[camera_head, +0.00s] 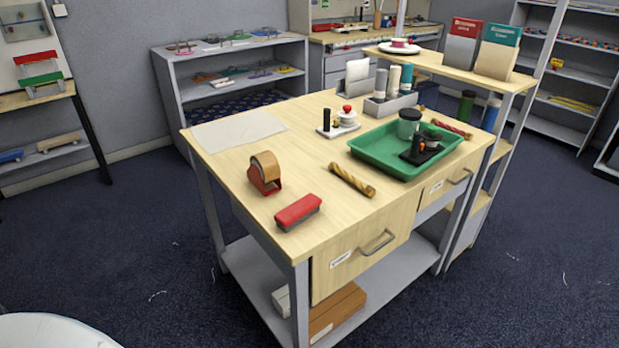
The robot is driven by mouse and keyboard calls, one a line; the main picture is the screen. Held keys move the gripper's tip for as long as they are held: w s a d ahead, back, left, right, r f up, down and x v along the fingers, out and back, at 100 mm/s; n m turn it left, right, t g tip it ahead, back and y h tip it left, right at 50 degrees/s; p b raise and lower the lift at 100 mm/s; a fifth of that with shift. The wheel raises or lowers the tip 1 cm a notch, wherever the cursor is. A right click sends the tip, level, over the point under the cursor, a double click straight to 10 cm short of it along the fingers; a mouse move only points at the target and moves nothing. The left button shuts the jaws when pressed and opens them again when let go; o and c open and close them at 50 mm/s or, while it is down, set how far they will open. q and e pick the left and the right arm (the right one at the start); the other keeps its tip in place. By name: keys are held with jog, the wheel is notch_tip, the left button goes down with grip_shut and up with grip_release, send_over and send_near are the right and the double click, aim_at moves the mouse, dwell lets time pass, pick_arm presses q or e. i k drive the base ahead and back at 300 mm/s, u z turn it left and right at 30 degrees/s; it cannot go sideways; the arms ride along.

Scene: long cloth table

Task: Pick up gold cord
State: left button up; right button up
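The gold cord (352,180) is a short twisted golden-brown roll. It lies flat and slanted on the light wood table top (275,160), near the front edge and above the front drawer. It is fully visible and nothing touches it. Neither of my grippers shows in the head view.
A red stapler-like block (298,211) and a tape dispenser (265,172) lie left of the cord. A green tray (370,152) holding a jar and a black item is to its right. Bare wood surrounds the gold cord.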

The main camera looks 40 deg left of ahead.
aim_at(369, 191)
jog(key=u, duration=1.15)
jog(key=i, duration=0.4)
